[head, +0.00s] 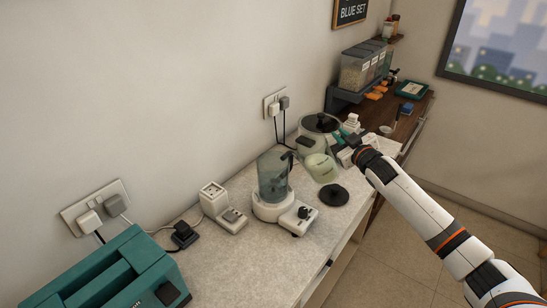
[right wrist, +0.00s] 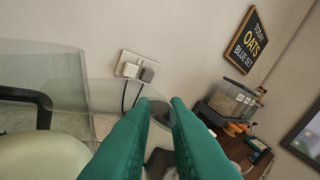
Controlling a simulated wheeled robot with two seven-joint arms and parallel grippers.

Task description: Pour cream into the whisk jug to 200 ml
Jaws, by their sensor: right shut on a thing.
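The whisk jug (head: 273,178) is a clear grey jug with a dark handle, standing upright on a white base with a control box. No cream can be made out in it. A clear vessel with pale cream (head: 321,167) is just right of it, held above the counter and seemingly tilted. My right gripper (head: 346,141) is shut on this vessel at its upper right. In the right wrist view, the teal fingers (right wrist: 161,103) stand close together, and pale cream (right wrist: 42,157) shows large at lower left. The level marks cannot be read. My left gripper is out of view.
A round black lid (head: 334,195) lies on the counter (head: 240,268) right of the whisk jug. A white appliance with a dark top (head: 320,122) stands behind. A teal machine (head: 117,272) fills the near left.

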